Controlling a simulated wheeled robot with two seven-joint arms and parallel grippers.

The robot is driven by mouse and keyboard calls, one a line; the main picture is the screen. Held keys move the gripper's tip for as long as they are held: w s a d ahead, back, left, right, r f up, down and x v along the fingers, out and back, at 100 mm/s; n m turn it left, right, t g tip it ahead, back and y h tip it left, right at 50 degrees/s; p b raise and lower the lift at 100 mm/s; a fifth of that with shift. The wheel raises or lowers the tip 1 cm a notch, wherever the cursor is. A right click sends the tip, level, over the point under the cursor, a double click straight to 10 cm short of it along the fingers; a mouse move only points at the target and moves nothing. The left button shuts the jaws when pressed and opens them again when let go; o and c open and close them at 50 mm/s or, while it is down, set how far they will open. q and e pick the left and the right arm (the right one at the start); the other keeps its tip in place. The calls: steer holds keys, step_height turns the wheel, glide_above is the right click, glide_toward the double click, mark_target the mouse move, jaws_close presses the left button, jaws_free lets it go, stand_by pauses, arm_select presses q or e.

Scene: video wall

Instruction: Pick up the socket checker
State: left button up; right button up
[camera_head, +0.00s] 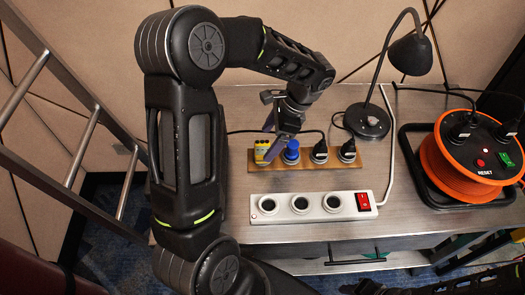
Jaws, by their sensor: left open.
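My left arm arches over from the left. Its gripper (269,140) is open above and close to the yellow block and the blue plug, fingers pointing down and left. I see nothing held in it. I cannot tell whether a finger touches either one. My right gripper does not show.
Two black plugs (320,152) with cables fill the strip's right end. A white power strip (313,206) with a red switch lies in front. A black lamp (368,119) stands behind right. An orange cable reel (457,170) stands at right. A metal ladder (62,70) is at left.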

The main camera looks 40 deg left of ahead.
mark_target(263, 148)
arm_select(q)
steer(key=shift+s+a+f, duration=0.15)
steer(key=shift+f, duration=0.15)
steer(key=p+x, duration=0.1)
steer(key=x, duration=0.3)
steer(key=shift+a+f, duration=0.1)
steer(key=shift+f, duration=0.15)
steer(key=shift+c, duration=0.3)
steer(key=c, duration=1.6)
step_height(263, 148, up, 10)
steer(key=shift+r+b, duration=0.1)
steer(key=shift+b, duration=0.25)
